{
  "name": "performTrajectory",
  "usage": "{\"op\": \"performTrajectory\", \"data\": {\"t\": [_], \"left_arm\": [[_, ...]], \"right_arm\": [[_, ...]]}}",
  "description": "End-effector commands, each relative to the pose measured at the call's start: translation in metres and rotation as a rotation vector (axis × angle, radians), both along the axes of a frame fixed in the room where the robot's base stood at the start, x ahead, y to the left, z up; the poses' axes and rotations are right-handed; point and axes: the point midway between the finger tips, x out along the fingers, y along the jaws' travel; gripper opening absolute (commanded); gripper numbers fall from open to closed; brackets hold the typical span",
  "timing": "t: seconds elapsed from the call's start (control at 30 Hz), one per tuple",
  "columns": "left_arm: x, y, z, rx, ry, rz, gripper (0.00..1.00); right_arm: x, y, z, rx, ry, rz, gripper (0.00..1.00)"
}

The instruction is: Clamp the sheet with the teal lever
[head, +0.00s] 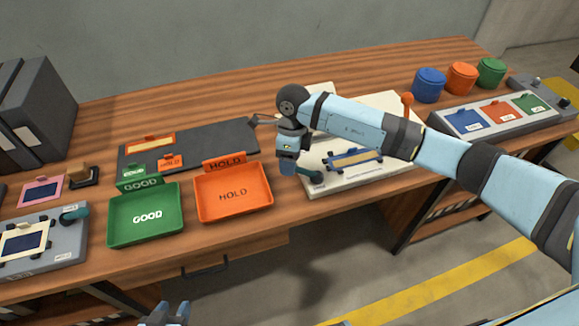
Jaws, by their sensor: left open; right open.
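A teal lever (310,174) sits at the board's front left corner. My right gripper (288,168) points down right beside this lever, at its left; contact cannot be told. Its fingers are small and partly merge with the wrist. A second teal lever (76,213) sits on a grey device (65,243) at far left, beside a framed dark sheet (25,243). My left gripper (171,313) shows only its tips at the bottom edge, open and away from the bench.
A green GOOD tray (118,232) and an orange HOLD tray (262,207) stand left of the board. Behind them lies a dark mat (205,145). An orange-knobbed lever (407,101), several coloured pots and a grey rack (485,127) are at right. My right arm covers part of the board.

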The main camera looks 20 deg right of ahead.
Motion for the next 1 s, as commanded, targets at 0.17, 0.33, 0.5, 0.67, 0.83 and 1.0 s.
{"op": "performTrajectory", "data": {"t": [0.17,0.33,0.5,0.67,0.83,1.0], "left_arm": [[0.0,-0.001,0.0,-0.004,0.0,0.003,0.43],[0.001,-0.004,0.003,-0.013,-0.004,0.009,0.43],[0.002,-0.005,0.006,-0.017,-0.008,0.011,0.43],[0.002,-0.004,0.006,-0.016,-0.009,0.01,0.43],[0.001,-0.003,0.005,-0.01,-0.007,0.007,0.43],[0.0,-0.001,0.003,-0.004,-0.004,0.002,0.43]], "right_arm": [[-0.004,0.002,-0.021,0.0,0.001,0.0,0.56],[-0.004,0.003,-0.027,0.001,-0.001,0.001,0.56],[-0.004,0.003,-0.027,0.001,-0.001,0.001,0.56],[-0.004,0.003,-0.027,0.001,0.0,0.0,0.31],[-0.004,0.003,-0.027,0.001,0.0,0.0,0.0],[-0.004,0.002,-0.027,0.001,0.0,-0.005,0.0]]}}
